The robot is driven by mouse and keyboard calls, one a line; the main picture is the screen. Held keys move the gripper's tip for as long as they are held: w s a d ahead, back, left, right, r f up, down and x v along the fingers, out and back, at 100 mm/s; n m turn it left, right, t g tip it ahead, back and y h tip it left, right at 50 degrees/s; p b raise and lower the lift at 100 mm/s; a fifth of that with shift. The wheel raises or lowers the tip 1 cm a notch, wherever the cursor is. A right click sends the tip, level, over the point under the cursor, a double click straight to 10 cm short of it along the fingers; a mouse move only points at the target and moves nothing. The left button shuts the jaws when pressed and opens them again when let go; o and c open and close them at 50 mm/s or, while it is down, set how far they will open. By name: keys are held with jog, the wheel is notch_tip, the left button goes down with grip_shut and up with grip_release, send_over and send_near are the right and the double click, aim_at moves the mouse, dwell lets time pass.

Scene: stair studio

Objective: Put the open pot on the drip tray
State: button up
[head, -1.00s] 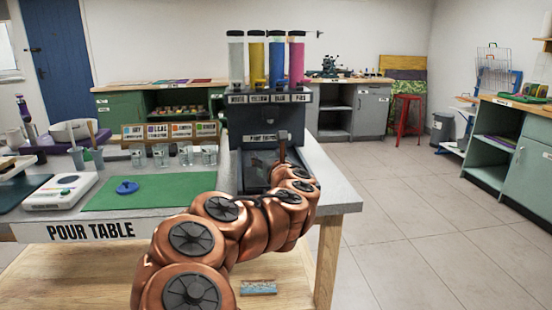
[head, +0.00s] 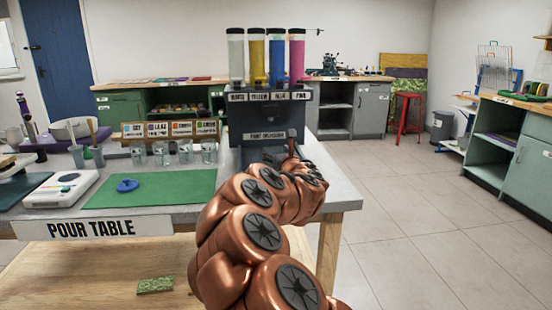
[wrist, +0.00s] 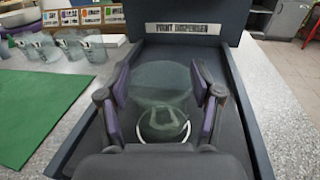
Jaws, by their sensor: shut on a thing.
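A clear, see-through pot (wrist: 164,118) with no lid visible is between the purple-padded fingers of my gripper (wrist: 160,88) in the wrist view. The gripper is shut on it. The pot is over the dark, raised-rim drip tray (wrist: 88,142) at the foot of the paint dispenser (wrist: 185,28). I cannot tell if its base touches the tray. In the head view my copper arm hides the gripper's fingers and the pot; the dispenser (head: 265,119) stands behind them.
Several clear cups (head: 185,151) stand left of the dispenser on the pour table (head: 60,207). A green mat (head: 185,190) with a blue item (head: 127,186) and a white scale (head: 62,190) lie further left. Upright colour tubes (head: 277,60) top the dispenser. Floor at right is clear.

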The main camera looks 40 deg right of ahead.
jog(key=shift+f, duration=0.7)
jog(key=shift+f, duration=0.2)
jog(key=o, duration=1.4)
jog(key=shift+o, duration=0.2)
jog(key=shift+r, duration=0.2)
jog(key=v, duration=0.9)
jog(key=shift+s+a+f, duration=0.1)
jog(key=shift+s+a, duration=0.05)
jog(key=shift+s, duration=0.15)
jog(key=shift+b+v, duration=0.95)
jog(key=shift+v, duration=0.25)
